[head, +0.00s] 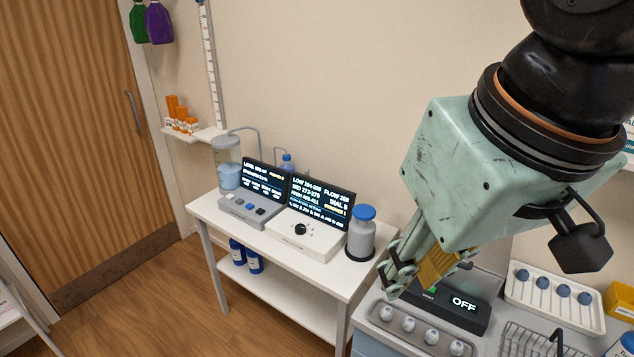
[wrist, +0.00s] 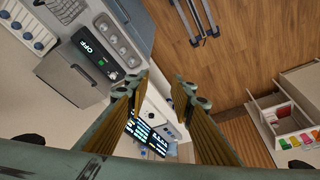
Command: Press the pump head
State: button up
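A grey bottle with a wide blue top (head: 363,213) stands on a dark round base at the right end of the white table (head: 270,278). The blue top looks like a pump head. My gripper (head: 408,283) is to the right of the bottle in the head view, pointing down, apart from it. In the wrist view my gripper's fingers (wrist: 158,90) are spread wide with nothing between them. I cannot make out the grey bottle in the wrist view.
Two dark screens (head: 322,203) and a white dial box (head: 302,238) stand left of the bottle. A device reading OFF (head: 463,303), a tray of round pieces (head: 420,330) and a white rack (head: 545,300) lie on the counter near my gripper.

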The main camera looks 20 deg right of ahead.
jog(key=shift+w+r, duration=0.2)
jog(key=shift+w, duration=0.1)
jog(key=c, duration=0.5)
jog(key=shift+w+d+r, duration=0.1)
jog(key=shift+w+r, duration=0.2)
jog(key=shift+w, duration=0.25)
grip_shut()
jog(key=w+d+r+m+g+p, duration=0.1)
jog(key=w+d+m+p, duration=0.1)
jog(key=w, duration=0.7)
jog(key=w+d+r+m+g+p, duration=0.1)
jog(key=w+d+p, duration=0.15)
jog(key=w, duration=0.75)
jog(key=w+d+r+m+g+p, duration=0.1)
jog(key=w+d+r+m+p, duration=0.1)
jog(key=w, duration=0.7)
jog(key=w+d+f+m+p, duration=0.1)
jog(key=w+d+f, duration=0.3)
jog(key=w+f, duration=0.2)
jog(key=w+d+f+m+g+p, duration=0.1)
jog(key=w+d+f+m+p, duration=0.1)
jog(key=w+d+f, duration=0.3)
jog(key=w+d+f+m+p, duration=0.2)
jog(key=w+d+f, duration=0.3)
jog(key=w, duration=0.7)
jog(key=shift+w+f+g+y, duration=0.35)
jog(key=shift+f+g+y, duration=0.05)
jog(key=shift+f, duration=1)
jog(key=shift+d, duration=0.1)
